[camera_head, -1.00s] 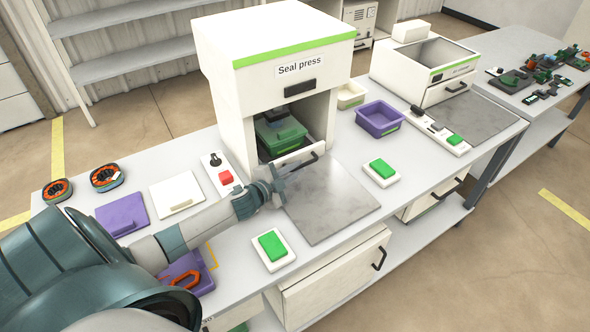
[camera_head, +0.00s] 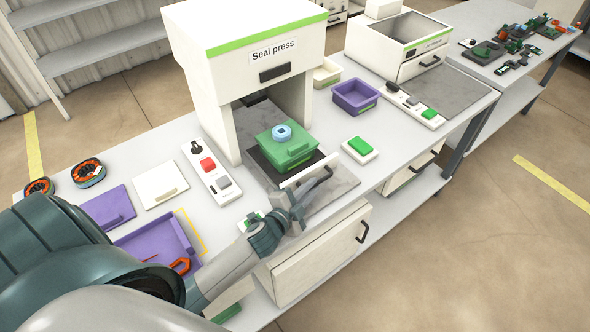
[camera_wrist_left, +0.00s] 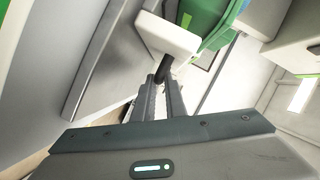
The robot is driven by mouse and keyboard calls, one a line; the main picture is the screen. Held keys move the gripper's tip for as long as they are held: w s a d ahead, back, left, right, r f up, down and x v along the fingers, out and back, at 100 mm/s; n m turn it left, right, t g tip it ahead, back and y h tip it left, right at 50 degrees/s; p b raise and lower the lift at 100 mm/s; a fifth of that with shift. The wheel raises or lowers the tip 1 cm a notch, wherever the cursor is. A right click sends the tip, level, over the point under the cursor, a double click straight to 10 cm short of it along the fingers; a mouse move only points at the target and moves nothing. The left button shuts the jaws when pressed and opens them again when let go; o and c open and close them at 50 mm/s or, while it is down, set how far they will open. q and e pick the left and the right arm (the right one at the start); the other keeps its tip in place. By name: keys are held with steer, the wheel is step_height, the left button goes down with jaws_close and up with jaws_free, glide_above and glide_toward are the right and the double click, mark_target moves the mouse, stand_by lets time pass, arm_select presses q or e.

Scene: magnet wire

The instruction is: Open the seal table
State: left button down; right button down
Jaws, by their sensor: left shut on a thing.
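The seal press (camera_head: 205,80) is a white cabinet with a green stripe and an open bay. Its seal table, with a white front plate (camera_head: 312,168) and dark handle (camera_head: 322,182), is slid out of the bay. A green fixture (camera_head: 288,148) with a light blue ring (camera_head: 282,132) on top rides on it. My left gripper (camera_head: 298,196) is at the handle. In the left wrist view, its fingers (camera_wrist_left: 166,92) are shut on the dark handle (camera_wrist_left: 163,70) below the white front plate (camera_wrist_left: 168,36). My right gripper is not in view.
A control strip (camera_head: 212,172) with a red button stands left of the press. A purple bin (camera_head: 356,97) and a green-button box (camera_head: 360,149) stand to the right. Purple trays (camera_head: 160,240) and a white plate (camera_head: 160,186) lie at left. The floor at right is clear.

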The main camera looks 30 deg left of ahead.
arm_select(q)
steer(key=s+d, duration=0.1)
steer(key=d, duration=0.3)
steer(key=s+d, duration=0.1)
steer(key=d, duration=0.1)
steer(key=shift+s+d+f, duration=0.1)
steer(key=shift+s+d, duration=0.05)
steer(key=shift+s, duration=0.2)
steer(key=shift+s+d, duration=0.2)
steer(key=shift+d, duration=0.4)
steer(key=c, duration=1.8)
jaws_free()
steer(key=shift+s, duration=0.15)
steer(key=b+v, duration=0.4)
steer(key=v, duration=1.3)
steer(key=shift+b, duration=0.3)
